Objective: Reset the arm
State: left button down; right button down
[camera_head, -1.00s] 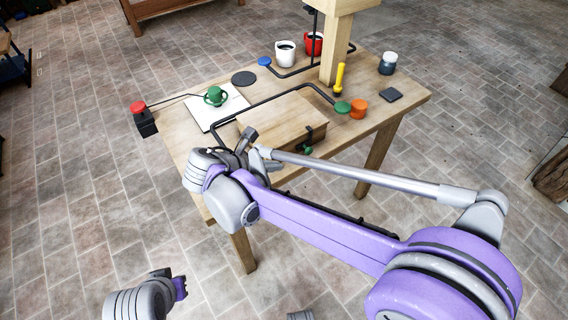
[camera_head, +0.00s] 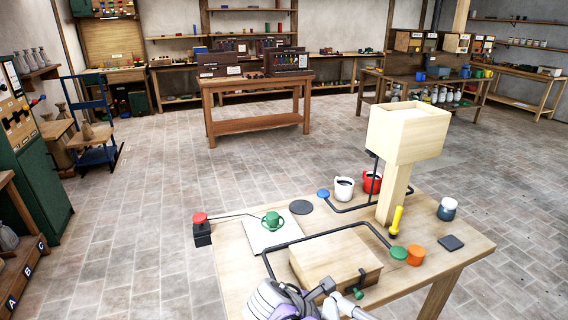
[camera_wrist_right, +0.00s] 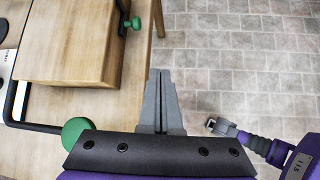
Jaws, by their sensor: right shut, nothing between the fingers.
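My right gripper (camera_wrist_right: 161,105) is shut and empty in the right wrist view, with its two grey fingers together. It hangs by the edge of the wooden worktable (camera_head: 228,258), close to the wooden box (camera_head: 325,258).
A wooden post rises behind. The floor around is open.

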jog(key=s+d+m+y+p, duration=0.3)
jog(key=s+m, duration=0.5)
jog(key=m, duration=0.2)
jog(key=s+d+m+t+y+p, duration=0.1)
jog(key=s+d+m+y+p, duration=0.2)
jog(key=s+m, duration=0.4)
jog(key=m+y, duration=0.1)
jog(key=m, duration=0.3)
jog(key=shift+s+d, duration=0.35)
jog(key=shift+d, duration=0.05)
jog(key=shift+r, duration=0.1)
